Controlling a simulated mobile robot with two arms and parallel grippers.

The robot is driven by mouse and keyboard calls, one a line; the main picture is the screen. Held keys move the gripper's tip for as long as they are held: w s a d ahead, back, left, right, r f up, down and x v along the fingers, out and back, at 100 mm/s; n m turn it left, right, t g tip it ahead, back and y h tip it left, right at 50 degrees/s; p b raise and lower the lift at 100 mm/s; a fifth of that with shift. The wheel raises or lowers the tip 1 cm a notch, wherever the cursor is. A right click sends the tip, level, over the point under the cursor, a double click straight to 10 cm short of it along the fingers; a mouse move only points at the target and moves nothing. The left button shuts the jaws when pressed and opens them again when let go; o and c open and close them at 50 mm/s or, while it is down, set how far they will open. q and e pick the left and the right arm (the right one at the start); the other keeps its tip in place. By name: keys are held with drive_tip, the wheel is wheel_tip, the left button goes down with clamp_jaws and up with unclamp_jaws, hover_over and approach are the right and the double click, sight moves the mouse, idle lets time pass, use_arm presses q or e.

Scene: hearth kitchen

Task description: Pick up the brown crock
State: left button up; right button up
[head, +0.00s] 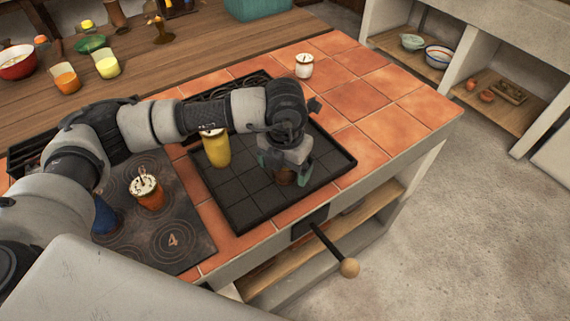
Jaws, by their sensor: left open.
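A small brown thing, likely the brown crock (285,179), stands on the black tiled tray (246,213) on the counter. My left gripper (284,174) is open and points down over it, with its greenish fingers on either side. The gripper and wrist hide most of it, and I cannot tell if the fingers touch it. My right gripper is out of view.
A yellow canister (216,150) stands on the tray left of the gripper. An orange-brown jar with a pale dial-like top (147,192) and a blue item (104,216) are on the dark hob (190,249). A white jar (304,65) stands behind on clear terracotta tiles (390,127).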

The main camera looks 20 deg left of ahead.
use_arm(q)
drive_tip(key=c, duration=1.2)
drive_tip(key=shift+o, duration=0.2)
drive_tip(key=shift+r, duration=0.1)
